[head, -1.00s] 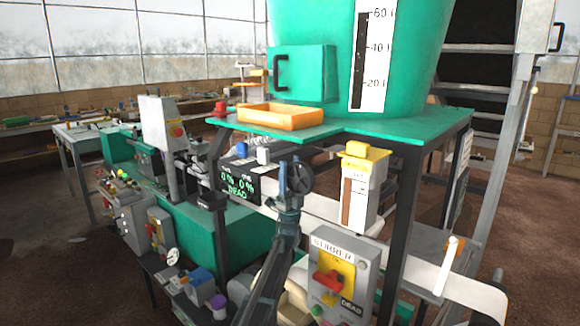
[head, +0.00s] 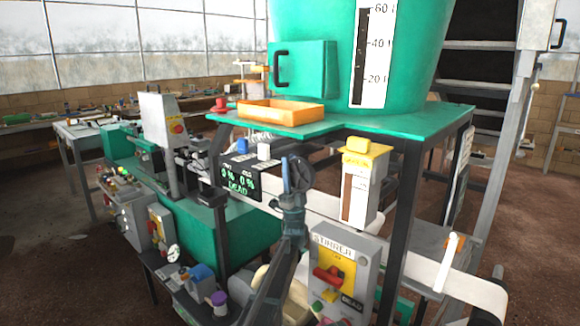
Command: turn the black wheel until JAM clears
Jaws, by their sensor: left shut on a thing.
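The black wheel (head: 302,173) stands in mid-view, in front of the white paper band and right of the dark display. My left gripper (head: 289,178) comes up from below on its grey arm and is shut on the black wheel at its left side. The fingers hide part of the wheel, and its exact angle is hard to tell. The display (head: 240,186) reads "0 % 0 %" and "DEAD" in green. I cannot read the word JAM anywhere. My right gripper is not in view.
A grey STIRRER box (head: 350,262) with a red handle stands close at the lower right. A yellow-topped dispenser (head: 361,190) is right of the wheel. An orange tray (head: 281,113) sits on the green table (head: 440,118) above. A crowded bench lies at the left.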

